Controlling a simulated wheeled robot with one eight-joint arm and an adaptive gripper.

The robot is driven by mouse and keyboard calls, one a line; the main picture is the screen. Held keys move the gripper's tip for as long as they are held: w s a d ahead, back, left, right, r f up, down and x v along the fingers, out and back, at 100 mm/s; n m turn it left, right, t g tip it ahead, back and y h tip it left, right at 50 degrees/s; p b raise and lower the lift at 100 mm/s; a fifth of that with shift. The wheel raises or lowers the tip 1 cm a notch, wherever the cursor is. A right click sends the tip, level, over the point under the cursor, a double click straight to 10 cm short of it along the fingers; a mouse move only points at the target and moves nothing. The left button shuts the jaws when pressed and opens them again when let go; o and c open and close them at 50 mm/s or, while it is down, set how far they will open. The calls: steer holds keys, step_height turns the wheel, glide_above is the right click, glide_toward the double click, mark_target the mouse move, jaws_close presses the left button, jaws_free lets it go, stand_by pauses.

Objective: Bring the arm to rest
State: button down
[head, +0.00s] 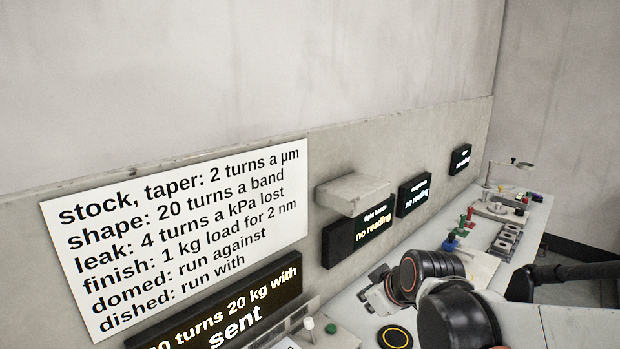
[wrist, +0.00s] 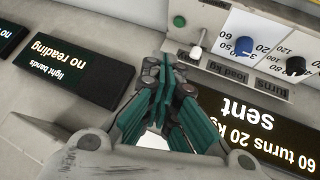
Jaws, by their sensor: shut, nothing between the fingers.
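My gripper (wrist: 160,72) shows in the wrist view with its teal-padded fingers together and nothing between them. Its tips point toward the wall-side control panel (wrist: 245,62), close below the green button and a pale knob in the picture; I cannot tell whether they touch anything. In the head view my arm (head: 455,318) reaches in from the right over the bench, bent, with dark joints hiding part of the bench.
A display (wrist: 265,130) reads "60 turns 20 kg with sent". The light bands display (wrist: 75,72) reads "no reading". A shelf block (head: 352,193) juts from the wall above the bench. Small coloured pieces (head: 465,222) and a stand (head: 490,180) occupy the far bench.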

steer(key=s+d+r+m+h, duration=0.1)
steer(key=s+d+m, duration=0.2)
steer(key=s, duration=0.6)
steer(key=s+d+r+m+h, duration=0.1)
steer(key=s+d+m, duration=0.3)
steer(key=s, duration=0.6)
steer(key=shift+r+m+g, duration=0.3)
steer(key=shift+r+m, duration=0.05)
steer(key=shift+m, duration=0.05)
steer(key=shift+d, duration=0.1)
